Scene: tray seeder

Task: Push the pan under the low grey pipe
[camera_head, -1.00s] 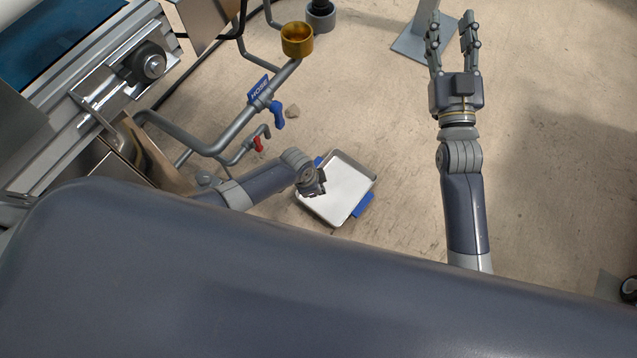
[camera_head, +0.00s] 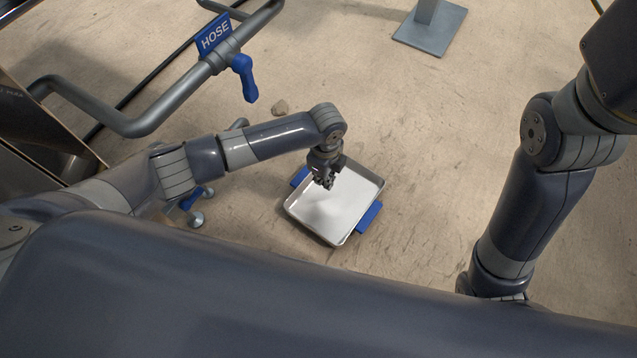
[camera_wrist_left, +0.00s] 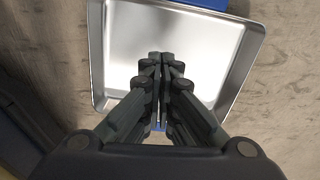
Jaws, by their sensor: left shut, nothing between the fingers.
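The pan (camera_head: 340,212) is a shallow, empty silver tray with blue pieces on two opposite sides. It lies on the floor, turned at an angle, in the middle of the head view. My left gripper (camera_head: 324,181) points down over the pan's far part, its fingers shut and empty. In the left wrist view the shut fingertips (camera_wrist_left: 161,58) are in front of the pan (camera_wrist_left: 215,45); I cannot tell whether they touch it. The grey pipe (camera_head: 175,98) with a blue HOSE label runs at upper left, apart from the pan. My right gripper's fingers are out of view.
A blue valve handle (camera_head: 243,78) hangs from the pipe. A small stone (camera_head: 281,106) lies on the floor between pipe and pan. A grey post's base plate (camera_head: 430,40) stands at the top. The floor right of the pan is clear.

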